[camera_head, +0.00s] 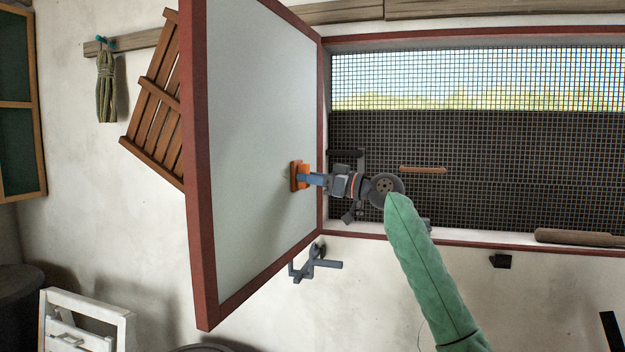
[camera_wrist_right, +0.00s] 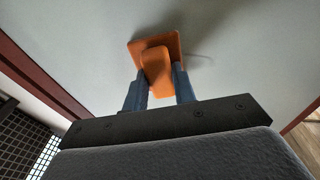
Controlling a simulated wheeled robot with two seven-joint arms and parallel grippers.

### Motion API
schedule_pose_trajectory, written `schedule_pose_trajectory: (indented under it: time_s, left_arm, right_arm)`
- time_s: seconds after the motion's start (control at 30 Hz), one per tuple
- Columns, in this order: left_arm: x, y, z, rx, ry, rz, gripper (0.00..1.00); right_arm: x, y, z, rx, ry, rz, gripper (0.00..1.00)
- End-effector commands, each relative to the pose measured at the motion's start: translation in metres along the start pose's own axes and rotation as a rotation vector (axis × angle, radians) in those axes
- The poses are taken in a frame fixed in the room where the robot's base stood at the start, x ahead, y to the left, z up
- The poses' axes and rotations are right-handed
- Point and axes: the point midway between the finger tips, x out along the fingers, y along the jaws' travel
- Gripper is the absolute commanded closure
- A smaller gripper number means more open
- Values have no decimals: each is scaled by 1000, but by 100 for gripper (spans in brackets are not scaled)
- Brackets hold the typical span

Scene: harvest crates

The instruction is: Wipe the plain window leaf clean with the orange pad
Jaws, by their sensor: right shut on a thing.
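The plain window leaf (camera_head: 255,90) stands swung open, a pale pane in a dark red frame. The pane also fills most of the right wrist view (camera_wrist_right: 245,60). My right gripper (camera_head: 308,178) is shut on the handle of the orange pad (camera_head: 295,176), near the pane's right side. In the right wrist view the pad (camera_wrist_right: 157,62) lies flat at the pane and looks to be touching it, with blue fingers on both sides of its block. A faint greyish smudge (camera_head: 285,172) shows on the pane beside the pad. My left gripper is not in view.
A meshed window opening (camera_head: 480,140) lies to the right, with a brown-handled tool (camera_head: 580,238) on its sill. A grey metal bracket (camera_head: 312,264) sticks out of the wall below the leaf. A wooden slatted rack (camera_head: 160,110) hangs behind the leaf, left.

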Motion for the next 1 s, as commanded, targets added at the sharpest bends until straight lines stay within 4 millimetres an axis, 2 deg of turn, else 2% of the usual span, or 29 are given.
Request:
schedule_pose_trajectory:
  time_s: [0.4,0.77,1.0]
  left_arm:
    - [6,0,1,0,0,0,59]
    - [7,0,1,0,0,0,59]
    - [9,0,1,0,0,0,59]
  right_arm:
    - [1,-28,1,-1,0,-2,92]
    - [1,-41,1,-1,0,-1,92]
    - [1,-58,1,0,0,-1,92]
